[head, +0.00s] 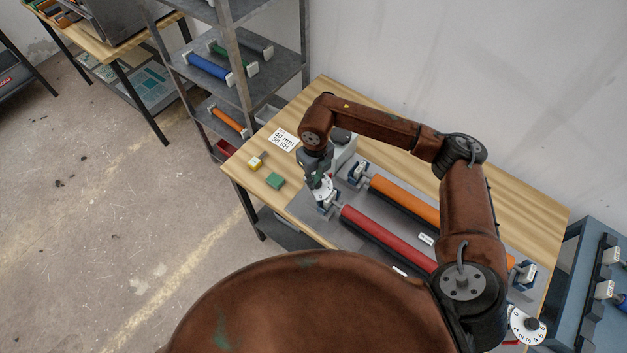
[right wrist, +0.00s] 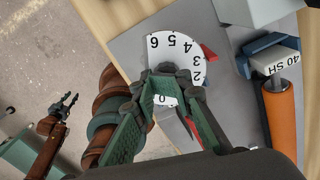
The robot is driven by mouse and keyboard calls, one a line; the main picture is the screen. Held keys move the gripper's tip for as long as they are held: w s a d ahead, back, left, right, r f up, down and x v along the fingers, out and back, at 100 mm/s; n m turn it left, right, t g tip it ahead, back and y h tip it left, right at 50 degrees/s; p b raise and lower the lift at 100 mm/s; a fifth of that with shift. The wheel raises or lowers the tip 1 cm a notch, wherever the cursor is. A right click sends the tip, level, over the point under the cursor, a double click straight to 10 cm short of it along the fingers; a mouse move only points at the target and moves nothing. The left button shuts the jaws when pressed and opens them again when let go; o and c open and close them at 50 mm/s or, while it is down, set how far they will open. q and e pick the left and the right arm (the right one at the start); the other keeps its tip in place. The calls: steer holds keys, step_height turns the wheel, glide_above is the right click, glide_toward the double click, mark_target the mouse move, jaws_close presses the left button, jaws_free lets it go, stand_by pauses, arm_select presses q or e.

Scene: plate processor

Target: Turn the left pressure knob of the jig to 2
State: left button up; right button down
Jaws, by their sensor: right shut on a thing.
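The jig (head: 300,207) is a grey plate on the wooden table, with a red roller (head: 385,238) and an orange roller (head: 405,200). The left pressure knob (head: 323,191) has a white dial at the jig's left end; it also shows in the right wrist view (right wrist: 163,53) with black numbers. A red wedge (right wrist: 208,52) lies at the dial's edge, near the 3 and 4. My right gripper (head: 319,178) is over this knob and shut on it; its green fingers (right wrist: 172,82) hide the knob's middle. My left gripper (right wrist: 67,104) is open and empty, away from the table.
Another white dial knob (head: 527,326) is at the jig's right end. A green block (head: 275,180), a yellow-topped block (head: 255,162) and a label card (head: 283,140) lie on the table's left part. A grey shelf (head: 236,60) with rollers stands behind. The floor at left is clear.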

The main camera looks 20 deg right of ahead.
steer(key=shift+w+d, duration=0.15)
steer(key=shift+d, duration=0.45)
steer(key=c, duration=2)
jaws_free()
steer(key=shift+d+f, duration=0.15)
steer(key=shift+d, duration=0.05)
steer(key=shift+c, duration=0.2)
steer(key=o, duration=0.4)
steer(key=shift+a, duration=0.25)
step_height(320, 180, up, 12)
steer(key=shift+r, duration=0.1)
